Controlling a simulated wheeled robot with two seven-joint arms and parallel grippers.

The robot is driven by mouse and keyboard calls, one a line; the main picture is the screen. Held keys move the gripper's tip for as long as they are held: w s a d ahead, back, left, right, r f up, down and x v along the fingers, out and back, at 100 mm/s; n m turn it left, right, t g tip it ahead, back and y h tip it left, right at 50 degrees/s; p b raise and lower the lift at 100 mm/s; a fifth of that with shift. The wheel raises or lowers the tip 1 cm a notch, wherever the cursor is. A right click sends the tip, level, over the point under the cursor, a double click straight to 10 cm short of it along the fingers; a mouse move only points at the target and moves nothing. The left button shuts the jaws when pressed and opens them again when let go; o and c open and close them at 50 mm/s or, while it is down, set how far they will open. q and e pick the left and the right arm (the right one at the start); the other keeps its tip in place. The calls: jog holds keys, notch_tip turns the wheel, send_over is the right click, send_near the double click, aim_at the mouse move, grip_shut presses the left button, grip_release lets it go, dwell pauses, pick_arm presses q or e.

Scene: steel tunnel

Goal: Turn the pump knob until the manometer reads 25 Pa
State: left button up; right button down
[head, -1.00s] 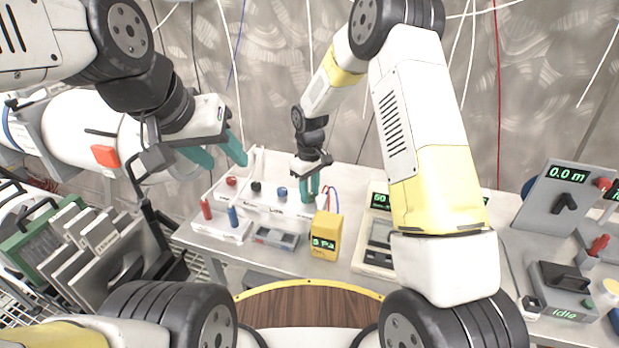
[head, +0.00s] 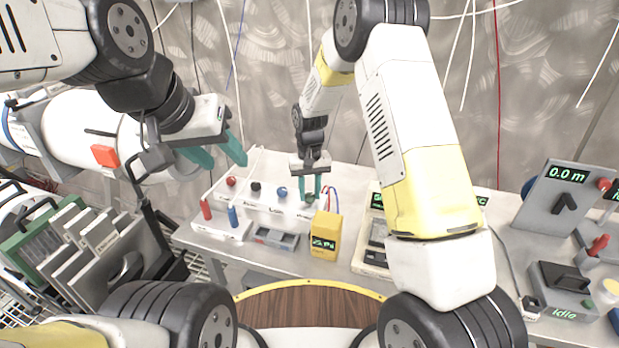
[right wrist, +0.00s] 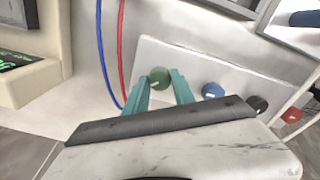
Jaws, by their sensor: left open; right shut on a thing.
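The yellow manometer (head: 325,245) stands on the bench with red and blue hoses behind it. Its green display ends in "Pa"; the number is too blurred to read surely. A green knob (right wrist: 159,77) sits at the end of a white panel (head: 262,207), beside a blue knob (head: 282,192). My right gripper (head: 311,196) is shut on the green knob, with one teal finger on each side of it, also in the right wrist view (right wrist: 160,88). My left gripper (head: 222,158) is open and empty, above the panel's left side.
Black (head: 256,188) and red (head: 231,182) knobs share the panel. A white block with red and blue posts (head: 222,228) and a grey box (head: 276,238) stand in front. A bench instrument (head: 371,258) is partly hidden by my right arm. More devices stand at right.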

aim_at(310, 195)
dwell(0.4)
jog(key=c, duration=1.1)
grip_release()
jog(key=shift+o, duration=0.2)
jog(key=shift+r, duration=3.9)
